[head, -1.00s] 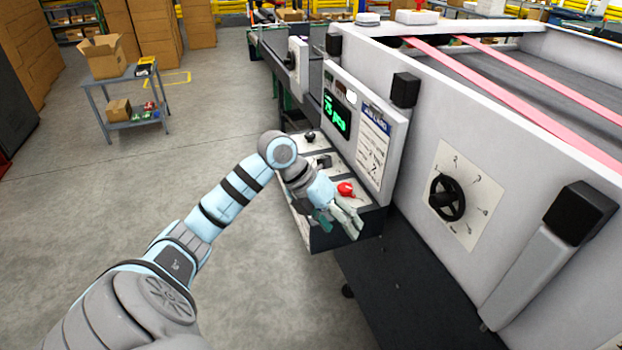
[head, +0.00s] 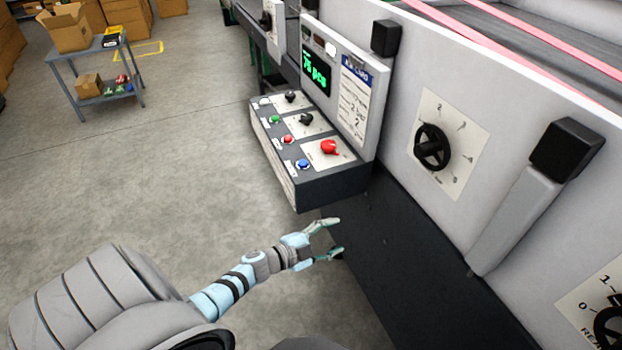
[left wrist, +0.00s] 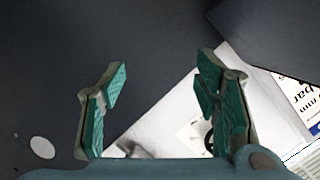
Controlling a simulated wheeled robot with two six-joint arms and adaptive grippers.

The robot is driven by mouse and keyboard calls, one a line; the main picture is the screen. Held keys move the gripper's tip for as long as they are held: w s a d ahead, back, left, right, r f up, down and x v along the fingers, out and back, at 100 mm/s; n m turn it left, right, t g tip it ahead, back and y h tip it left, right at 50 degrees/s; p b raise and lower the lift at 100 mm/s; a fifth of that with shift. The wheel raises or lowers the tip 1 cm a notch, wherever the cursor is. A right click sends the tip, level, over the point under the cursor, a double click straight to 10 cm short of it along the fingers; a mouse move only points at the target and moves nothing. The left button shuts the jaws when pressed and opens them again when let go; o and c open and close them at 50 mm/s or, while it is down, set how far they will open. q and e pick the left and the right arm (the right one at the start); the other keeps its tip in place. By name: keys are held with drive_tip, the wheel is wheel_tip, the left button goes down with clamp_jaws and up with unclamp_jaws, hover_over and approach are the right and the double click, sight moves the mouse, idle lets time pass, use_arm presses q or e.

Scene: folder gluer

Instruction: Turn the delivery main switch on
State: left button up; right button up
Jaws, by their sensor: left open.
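A control box (head: 340,188) juts from the machine's side, with two black rotary knobs (head: 306,119) and a red rotary knob (head: 329,146) on its sloped top. At the lower right edge, a cut-off white plate (head: 588,302) marked 0 and 1 carries a black rotary switch (head: 610,327). I cannot read which one is the delivery main switch. My left gripper (head: 332,238) is open and empty, below and in front of the control box. In the left wrist view its fingers (left wrist: 162,75) are spread, with a dark surface and white plates beyond. My right gripper is out of view.
Coloured push buttons (head: 288,139) line the box's front edge. A green display (head: 316,72) stands above it. A black handwheel on a numbered dial (head: 463,148) is on the machine wall. The dark lower machine side (head: 400,270) is close.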

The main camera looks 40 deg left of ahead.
use_arm(q)
drive_tip(key=s+a+f+n+g+y, duration=0.1)
drive_tip(key=s+a+f+n+y, duration=0.1)
drive_tip(key=f, duration=0.7)
drive_tip(key=s+n+y, duration=0.1)
drive_tip(key=s+n, duration=0.1)
drive_tip(key=s, duration=0.1)
drive_tip(key=shift+s+a+g, duration=0.15)
drive_tip(key=shift+a+g, duration=0.05)
drive_tip(key=shift+g, duration=0.1)
